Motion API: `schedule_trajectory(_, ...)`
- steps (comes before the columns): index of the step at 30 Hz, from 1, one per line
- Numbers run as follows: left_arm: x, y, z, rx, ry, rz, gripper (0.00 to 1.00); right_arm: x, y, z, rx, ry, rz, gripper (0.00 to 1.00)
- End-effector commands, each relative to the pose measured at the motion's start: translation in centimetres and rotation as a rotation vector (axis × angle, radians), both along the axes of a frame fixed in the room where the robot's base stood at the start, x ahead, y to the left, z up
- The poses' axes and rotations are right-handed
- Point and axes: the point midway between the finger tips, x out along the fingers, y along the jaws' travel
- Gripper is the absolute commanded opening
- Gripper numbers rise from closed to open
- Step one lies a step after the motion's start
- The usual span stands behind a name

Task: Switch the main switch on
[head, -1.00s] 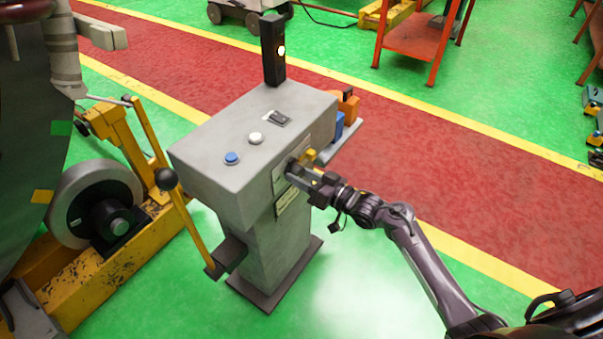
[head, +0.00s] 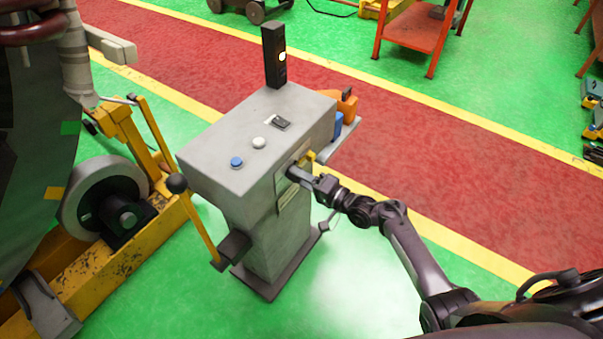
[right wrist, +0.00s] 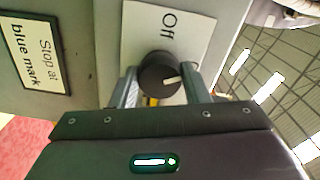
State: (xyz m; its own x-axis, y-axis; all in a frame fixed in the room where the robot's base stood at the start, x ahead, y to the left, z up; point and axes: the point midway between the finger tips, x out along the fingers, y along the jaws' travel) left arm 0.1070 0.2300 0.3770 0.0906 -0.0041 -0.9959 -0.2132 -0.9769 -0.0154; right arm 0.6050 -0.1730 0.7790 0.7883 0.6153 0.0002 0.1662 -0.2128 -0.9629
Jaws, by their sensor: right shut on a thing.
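The main switch is a round black knob (right wrist: 159,74) with a white pointer mark, on a white plate (right wrist: 185,45) marked "Off" in the right wrist view. The pointer mark lies toward the right of the knob in that view. My right gripper (right wrist: 160,88) has one finger on each side of the knob and is shut on it. In the head view my right gripper (head: 298,173) is at the side panel of the grey console (head: 215,150), and its fingers hide the knob. My left gripper is not in view.
The console top carries a blue button (head: 237,162), a white button (head: 259,143) and a dark lamp post (head: 273,55). A black-knobbed lever (head: 197,220) stands at its front left. A yellow machine frame (head: 105,260) is at left. Green floor is clear at front.

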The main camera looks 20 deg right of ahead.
Motion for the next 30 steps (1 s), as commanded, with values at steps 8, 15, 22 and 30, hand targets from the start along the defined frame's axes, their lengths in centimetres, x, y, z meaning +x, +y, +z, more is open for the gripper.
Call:
schedule_trajectory(8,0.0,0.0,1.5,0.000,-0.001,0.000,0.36,0.1,0.0,0.3,0.193,0.150,-0.002,0.19)
schedule_trajectory(15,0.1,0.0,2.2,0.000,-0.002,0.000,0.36,0.1,-0.1,0.2,0.315,0.245,-0.002,0.19)
schedule_trajectory(22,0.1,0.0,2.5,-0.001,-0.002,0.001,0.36,0.0,-0.1,0.1,0.380,0.298,-0.002,0.19)
schedule_trajectory(30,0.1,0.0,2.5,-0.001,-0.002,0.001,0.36,0.0,-0.1,0.1,0.405,0.317,-0.002,0.19)
